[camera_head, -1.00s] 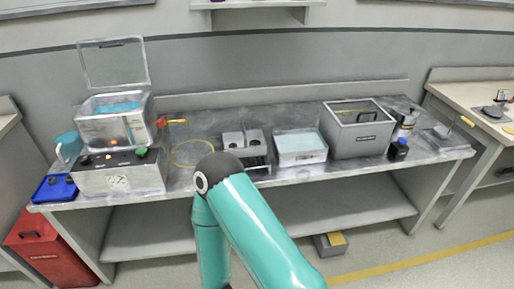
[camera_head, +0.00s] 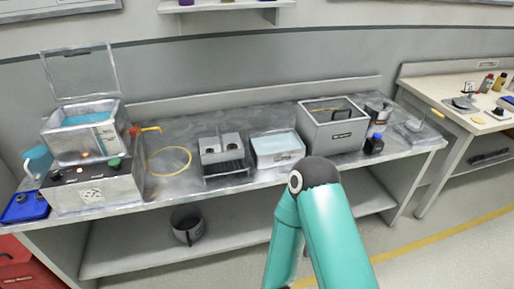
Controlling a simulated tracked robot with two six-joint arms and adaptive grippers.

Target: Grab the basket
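No item is plainly marked as a basket. A dark round pot-like container (camera_head: 187,225) stands on the lower shelf under the bench, left of the middle. On the bench, a small metal unit with a dark rack-like front (camera_head: 223,155) sits between a yellow hoop and a shallow tray. A grey open box with a dark handle inside (camera_head: 333,135) stands to its right. One teal arm of mine rises from the bottom and bends at a dark joint in front of the bench. Neither gripper shows in the view.
The metal bench (camera_head: 200,188) carries a lidded water bath (camera_head: 85,130) on a control box, a yellow hoop (camera_head: 168,174) and a tray of pale blue liquid (camera_head: 277,144). A red bin (camera_head: 25,268) stands at lower left. A second bench (camera_head: 450,108) is at right.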

